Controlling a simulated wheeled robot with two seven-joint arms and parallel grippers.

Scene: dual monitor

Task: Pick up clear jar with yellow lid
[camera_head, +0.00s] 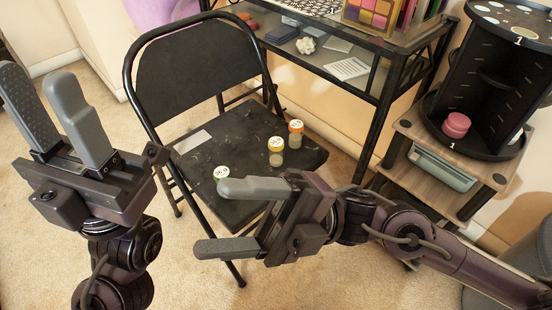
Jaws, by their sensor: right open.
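The clear jar with a yellow lid (276,155) stands upright on the seat of a black folding chair (240,122). A similar jar with an orange lid (296,138) stands just behind it to the right. A jar with a green lid (221,173) is nearer the front left of the seat, its lower part hidden by my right gripper's upper finger. My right gripper (211,218) is open and empty, its fingers pointing left, in front of the yellow-lidded jar in the picture. My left gripper (38,80) is open and empty at the left, fingers pointing up, apart from the chair.
A pale card (192,142) lies on the seat's left part. Behind the chair is a black desk with a glass shelf (340,68). At right, a wooden cart (440,175) bears a black rotating organizer (485,75). The chair's backrest (200,60) rises behind the seat's left side.

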